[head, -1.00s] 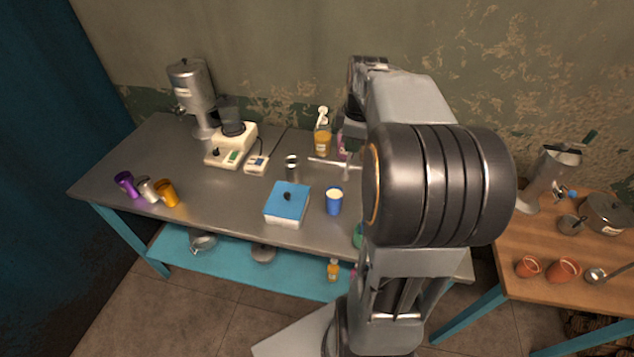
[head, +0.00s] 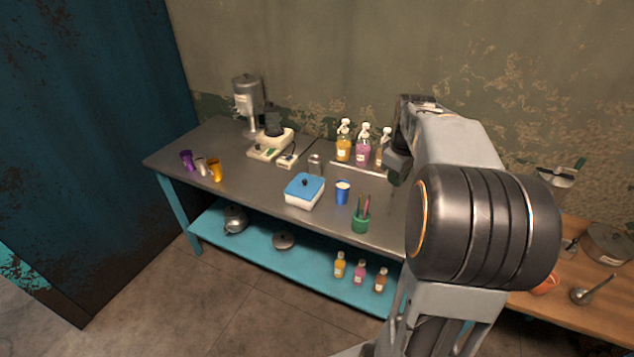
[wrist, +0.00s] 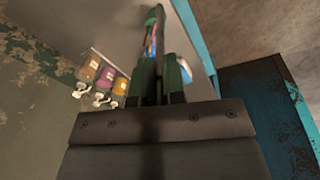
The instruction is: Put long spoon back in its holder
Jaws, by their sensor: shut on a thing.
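My gripper (wrist: 157,70) is shut on a thin, dark, upright-looking thing in the wrist view, which looks like the long spoon (wrist: 160,14). Its far end points to the top of that picture; its bowl is not clear. In the head view my gripper is mostly hidden by my arm, over the right part of the grey table. A green cup-shaped holder (head: 361,223) with thin red and dark sticks stands near the table's front edge. I cannot tell whether it is the spoon's holder. Coloured strips show behind the fingers in the wrist view.
Several pump bottles (head: 362,150) stand at the back, left of my arm. A blue cup (head: 342,194) and a blue-lidded box (head: 304,191) stand left of the green holder. A wooden table (head: 560,311) is at the right. The grey table (head: 240,182) has bare room at the left.

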